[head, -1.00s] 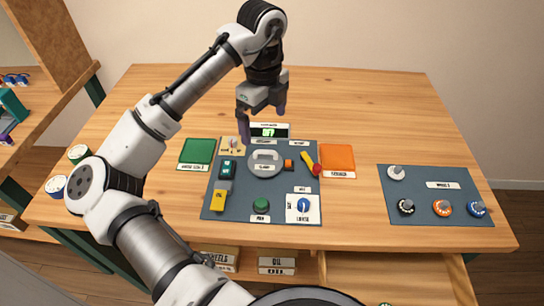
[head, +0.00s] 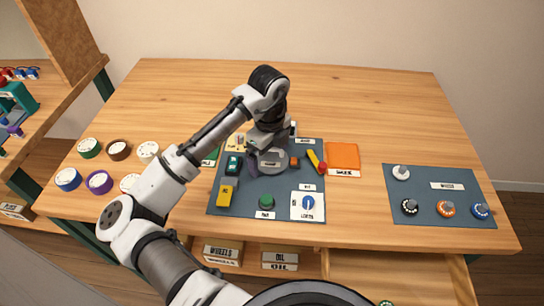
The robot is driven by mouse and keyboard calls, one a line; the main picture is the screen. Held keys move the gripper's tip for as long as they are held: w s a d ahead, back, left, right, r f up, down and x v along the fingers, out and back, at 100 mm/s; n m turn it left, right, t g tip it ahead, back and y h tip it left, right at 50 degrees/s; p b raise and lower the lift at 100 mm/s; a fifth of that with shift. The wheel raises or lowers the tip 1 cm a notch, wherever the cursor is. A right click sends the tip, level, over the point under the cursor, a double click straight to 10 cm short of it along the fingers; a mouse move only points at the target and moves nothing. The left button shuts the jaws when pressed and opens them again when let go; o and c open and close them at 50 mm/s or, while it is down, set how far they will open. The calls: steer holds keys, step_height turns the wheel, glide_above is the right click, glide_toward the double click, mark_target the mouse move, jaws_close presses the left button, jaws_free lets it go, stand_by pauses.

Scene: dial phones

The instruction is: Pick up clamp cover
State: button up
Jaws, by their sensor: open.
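The clamp cover, which I take to be the light grey rounded piece (head: 272,165), lies on the dark grey-blue panel in the middle of the table. My gripper (head: 269,160) is lowered over it with its jaws open. One dark finger shows at the cover's left side; the other is mostly hidden behind the wrist and cover. My wrist hides the cover's far part. I cannot tell whether the fingers touch it.
The panel (head: 240,209) also holds a yellow block (head: 227,192), a green button (head: 266,201), a blue dial (head: 308,203) and a yellow-red lever (head: 316,161). An orange pad (head: 343,156) lies to the right. A second panel (head: 430,210) carries several knobs.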

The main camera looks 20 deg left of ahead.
steer(key=c, duration=0.9)
steer(key=shift+c, duration=0.3)
